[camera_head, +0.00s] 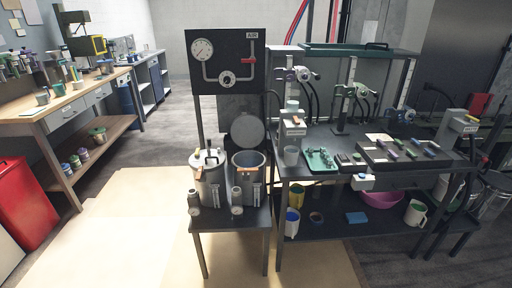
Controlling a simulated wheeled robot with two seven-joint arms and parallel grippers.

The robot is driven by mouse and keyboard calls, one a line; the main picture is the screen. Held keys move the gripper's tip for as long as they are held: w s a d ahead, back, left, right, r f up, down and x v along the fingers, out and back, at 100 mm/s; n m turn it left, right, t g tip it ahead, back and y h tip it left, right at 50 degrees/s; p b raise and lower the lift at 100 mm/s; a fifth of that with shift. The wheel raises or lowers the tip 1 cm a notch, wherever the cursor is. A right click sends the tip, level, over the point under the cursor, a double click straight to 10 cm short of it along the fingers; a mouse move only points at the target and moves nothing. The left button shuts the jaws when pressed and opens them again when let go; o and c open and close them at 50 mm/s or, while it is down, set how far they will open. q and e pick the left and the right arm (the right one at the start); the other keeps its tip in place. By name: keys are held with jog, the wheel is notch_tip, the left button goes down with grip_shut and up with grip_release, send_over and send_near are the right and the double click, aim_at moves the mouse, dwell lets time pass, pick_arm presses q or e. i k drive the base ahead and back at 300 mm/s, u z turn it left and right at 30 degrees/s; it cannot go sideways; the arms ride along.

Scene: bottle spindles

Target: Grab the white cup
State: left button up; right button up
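A small white cup (291,156) stands upright on the dark workbench near its left end, just left of the green tray. A second white container (292,223), cup-like, stands on the bench's lower shelf at the left. A white mug or pitcher with a handle (415,212) stands at the right of that shelf. I cannot tell which of these is the white cup meant. Neither of my grippers shows in the head view.
A green tray (321,160) with small parts lies beside the small cup. Metal pots (209,184) stand on a low table (230,221) at the front left. A pink bowl (381,198) sits on the lower shelf. Open floor (125,235) lies to the left.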

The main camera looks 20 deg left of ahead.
aim_at(291, 156)
jog(key=u, duration=0.75)
jog(key=i, duration=1)
jog(key=u, duration=0.7)
